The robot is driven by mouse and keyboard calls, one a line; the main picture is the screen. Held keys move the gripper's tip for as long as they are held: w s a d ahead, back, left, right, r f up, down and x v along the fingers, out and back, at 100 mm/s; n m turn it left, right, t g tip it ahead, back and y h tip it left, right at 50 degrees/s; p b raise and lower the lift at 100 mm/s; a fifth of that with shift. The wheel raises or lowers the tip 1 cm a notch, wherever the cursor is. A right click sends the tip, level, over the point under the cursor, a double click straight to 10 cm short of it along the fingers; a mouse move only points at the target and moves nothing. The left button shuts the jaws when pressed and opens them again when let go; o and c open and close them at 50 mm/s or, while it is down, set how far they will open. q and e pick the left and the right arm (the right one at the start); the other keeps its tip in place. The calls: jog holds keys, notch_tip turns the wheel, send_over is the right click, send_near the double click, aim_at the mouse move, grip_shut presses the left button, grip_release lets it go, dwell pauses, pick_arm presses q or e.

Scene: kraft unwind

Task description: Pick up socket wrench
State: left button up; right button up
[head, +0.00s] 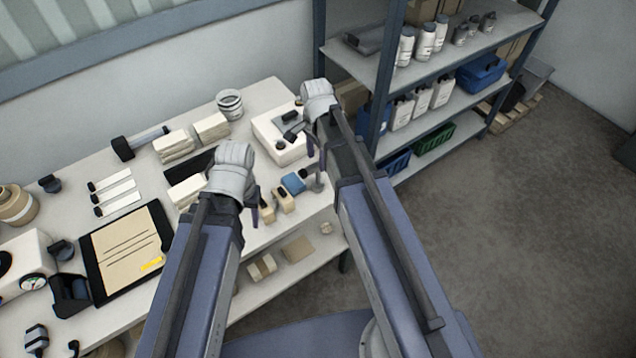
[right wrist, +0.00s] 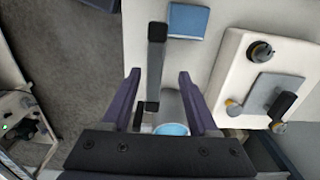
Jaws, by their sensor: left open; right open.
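A dark tool with a long grey bar and black block ends, which may be the socket wrench (right wrist: 155,62), lies on the white table in the right wrist view. My right gripper (right wrist: 159,82) is open, with one finger on each side of its lower end; I see no contact. In the head view my right gripper (head: 318,158) is over the table's right end and hides much of that spot. My left gripper (head: 252,200) is open over the table's front part, its jaws partly hidden by its wrist. Another tool with a black head and grey handle (head: 140,142) lies at the back.
A blue block (right wrist: 188,21) lies beside the bar tool. A white box with a plate on it (right wrist: 268,92) stands to the right. A blue-topped round thing (right wrist: 172,129) shows between my right fingers. A shelf rack (head: 372,70) stands beyond the table's right end.

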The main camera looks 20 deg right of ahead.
aim_at(318, 176)
pick_arm(q)
jog(key=shift+f, duration=0.15)
pick_arm(e)
jog(key=shift+f, duration=0.2)
pick_arm(q)
notch_tip(318, 176, down, 5)
jog(key=b, duration=0.5)
jog(key=shift+f, duration=0.15)
pick_arm(e)
jog(key=f, duration=0.5)
jog(key=shift+s+d+f, duration=0.15)
jog(key=shift+s+d, duration=0.05)
jog(key=shift+s, duration=0.1)
grip_shut()
